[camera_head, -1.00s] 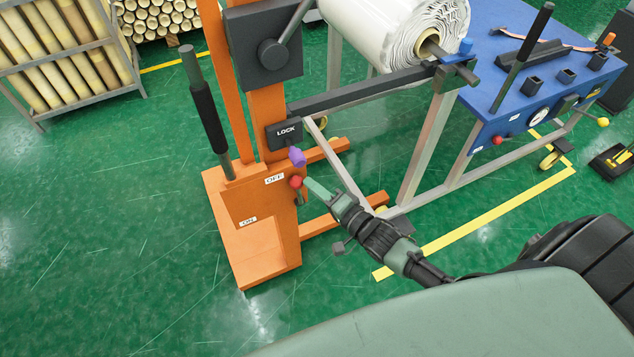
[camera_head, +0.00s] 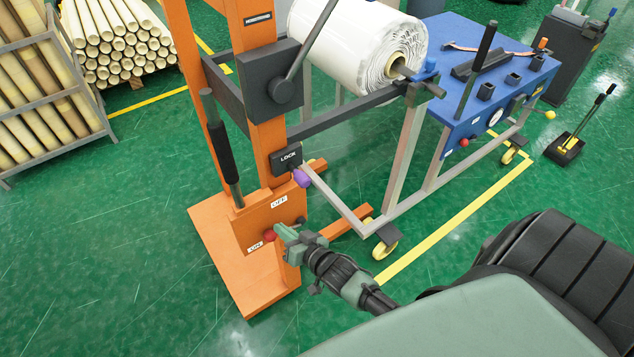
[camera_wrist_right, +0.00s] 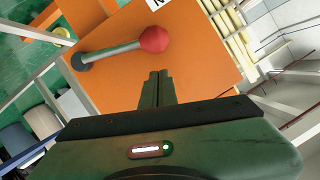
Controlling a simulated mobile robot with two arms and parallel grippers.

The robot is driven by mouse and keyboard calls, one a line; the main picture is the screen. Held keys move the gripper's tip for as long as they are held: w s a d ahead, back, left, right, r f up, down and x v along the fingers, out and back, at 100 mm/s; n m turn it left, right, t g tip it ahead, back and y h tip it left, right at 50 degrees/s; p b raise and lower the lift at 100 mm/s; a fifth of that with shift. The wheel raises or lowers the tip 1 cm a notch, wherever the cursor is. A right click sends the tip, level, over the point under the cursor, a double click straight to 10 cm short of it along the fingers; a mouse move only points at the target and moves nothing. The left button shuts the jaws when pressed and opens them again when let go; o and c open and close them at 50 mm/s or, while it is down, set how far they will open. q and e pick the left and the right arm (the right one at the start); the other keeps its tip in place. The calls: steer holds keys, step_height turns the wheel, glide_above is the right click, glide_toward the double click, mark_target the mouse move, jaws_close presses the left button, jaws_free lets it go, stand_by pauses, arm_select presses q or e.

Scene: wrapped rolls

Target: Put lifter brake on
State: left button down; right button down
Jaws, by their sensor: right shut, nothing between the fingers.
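The orange lifter (camera_head: 243,285) stands left of centre in the head view. Its brake lever has a red knob (camera_head: 269,235), which sits beside the ON label (camera_head: 255,246), below the OFF label (camera_head: 279,201). In the right wrist view the grey lever (camera_wrist_right: 112,52) runs from a black pivot (camera_wrist_right: 80,62) to the red knob (camera_wrist_right: 154,39). My right gripper (camera_head: 281,231) is shut and empty, with its tips right by the knob. In the wrist view the tips (camera_wrist_right: 159,75) lie just below the knob; contact cannot be told. My left gripper is not in view.
A purple knob (camera_head: 301,178) is under the LOCK box (camera_head: 286,160). A white roll (camera_head: 355,45) rests above a grey wheeled frame beside a blue table (camera_head: 440,45). A rack of tubes (camera_head: 40,90) stands left. Green floor (camera_head: 130,220) is open at left.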

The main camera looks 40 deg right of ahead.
mark_target(270, 234)
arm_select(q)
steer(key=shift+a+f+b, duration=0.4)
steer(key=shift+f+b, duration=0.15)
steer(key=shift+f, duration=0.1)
arm_select(e)
steer(key=shift+a+f, duration=1.05)
steer(key=shift+f, duration=0.1)
steer(key=shift+s+a+f, duration=0.1)
steer(key=shift+f, duration=0.05)
